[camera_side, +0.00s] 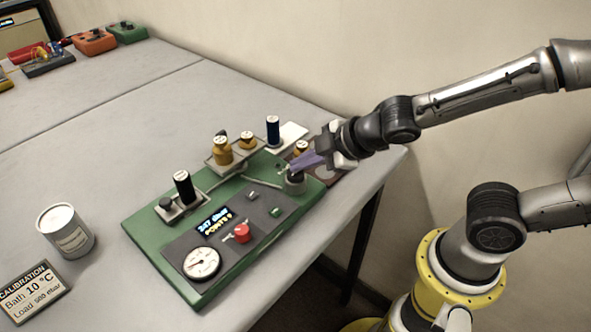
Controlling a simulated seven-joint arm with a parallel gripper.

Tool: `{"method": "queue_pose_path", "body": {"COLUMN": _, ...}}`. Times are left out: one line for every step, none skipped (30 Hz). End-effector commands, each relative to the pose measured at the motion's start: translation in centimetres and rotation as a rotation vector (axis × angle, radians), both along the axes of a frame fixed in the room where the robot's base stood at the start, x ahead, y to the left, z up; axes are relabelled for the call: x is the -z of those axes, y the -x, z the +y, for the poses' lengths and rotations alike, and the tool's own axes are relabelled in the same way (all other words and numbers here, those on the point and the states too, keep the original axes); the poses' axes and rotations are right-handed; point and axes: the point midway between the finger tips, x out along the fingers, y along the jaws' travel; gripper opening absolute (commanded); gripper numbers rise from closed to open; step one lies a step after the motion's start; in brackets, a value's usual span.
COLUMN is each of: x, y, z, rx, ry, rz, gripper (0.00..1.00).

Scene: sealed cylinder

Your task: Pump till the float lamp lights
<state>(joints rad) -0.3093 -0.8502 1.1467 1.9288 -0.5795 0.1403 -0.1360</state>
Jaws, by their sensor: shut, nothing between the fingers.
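A green apparatus board (150,240) lies on the table. Its dark panel has a lit display (214,221), which seems to read 247 mbar with a smaller, hard-to-read line below. A round dial gauge (202,263), a red knob (242,232) and two small green parts (276,211) are on the panel. I cannot tell which part is the float lamp, or whether one is lit. My gripper (287,170) is shut and empty, its purple fingers at a short dark cylinder (295,183) on the board's right end. I cannot tell whether they touch it.
A white can (66,231) and a calibration card (34,291), reading Bath 10 °C and Load 500 mbar, are at left.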

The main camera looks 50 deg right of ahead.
Motion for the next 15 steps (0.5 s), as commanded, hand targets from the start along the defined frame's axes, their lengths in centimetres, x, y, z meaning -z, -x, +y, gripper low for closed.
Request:
{"method": "queue_pose_path", "body": {"x": 0.16, "y": 0.04, "z": -0.02, "rx": 0.001, "ry": 0.001, "rz": 0.002, "gripper": 0.00}}
{"method": "queue_pose_path", "body": {"x": 0.21, "y": 0.05, "z": -0.02, "rx": 0.000, "ry": 0.001, "rz": 0.003, "gripper": 0.00}}
{"method": "queue_pose_path", "body": {"x": 0.25, "y": 0.04, "z": -0.02, "rx": 0.000, "ry": 0.001, "rz": 0.003, "gripper": 0.00}}
{"method": "queue_pose_path", "body": {"x": 0.29, "y": 0.04, "z": -0.02, "rx": 0.001, "ry": 0.001, "rz": 0.003, "gripper": 0.00}}
{"method": "queue_pose_path", "body": {"x": 0.33, "y": 0.05, "z": -0.02, "rx": 0.001, "ry": 0.001, "rz": 0.003, "gripper": 0.00}}
{"method": "queue_pose_path", "body": {"x": 0.37, "y": 0.05, "z": -0.03, "rx": 0.001, "ry": 0.001, "rz": 0.003, "gripper": 0.00}}
{"method": "queue_pose_path", "body": {"x": 0.40, "y": 0.04, "z": -0.03, "rx": 0.001, "ry": 0.001, "rz": 0.003, "gripper": 0.00}}
{"method": "queue_pose_path", "body": {"x": 0.43, "y": 0.05, "z": -0.03, "rx": 0.001, "ry": 0.001, "rz": 0.003, "gripper": 0.00}}
{"method": "queue_pose_path", "body": {"x": 0.48, "y": 0.06, "z": -0.03, "rx": 0.001, "ry": 0.001, "rz": 0.003, "gripper": 0.00}}
{"method": "queue_pose_path", "body": {"x": 0.52, "y": 0.06, "z": -0.03, "rx": 0.001, "ry": 0.001, "rz": 0.003, "gripper": 0.00}}
{"method": "queue_pose_path", "body": {"x": 0.56, "y": 0.06, "z": -0.03, "rx": 0.001, "ry": 0.001, "rz": 0.003, "gripper": 0.00}}
{"method": "queue_pose_path", "body": {"x": 0.63, "y": 0.07, "z": -0.04, "rx": 0.001, "ry": 0.001, "rz": 0.003, "gripper": 0.00}}
{"method": "queue_pose_path", "body": {"x": 0.67, "y": 0.07, "z": -0.04, "rx": 0.001, "ry": 0.002, "rz": 0.004, "gripper": 0.00}}
{"method": "queue_pose_path", "body": {"x": 0.72, "y": 0.08, "z": -0.05, "rx": 0.001, "ry": 0.001, "rz": 0.005, "gripper": 0.00}}
{"method": "queue_pose_path", "body": {"x": 0.79, "y": 0.09, "z": -0.05, "rx": 0.001, "ry": 0.002, "rz": 0.005, "gripper": 0.00}}
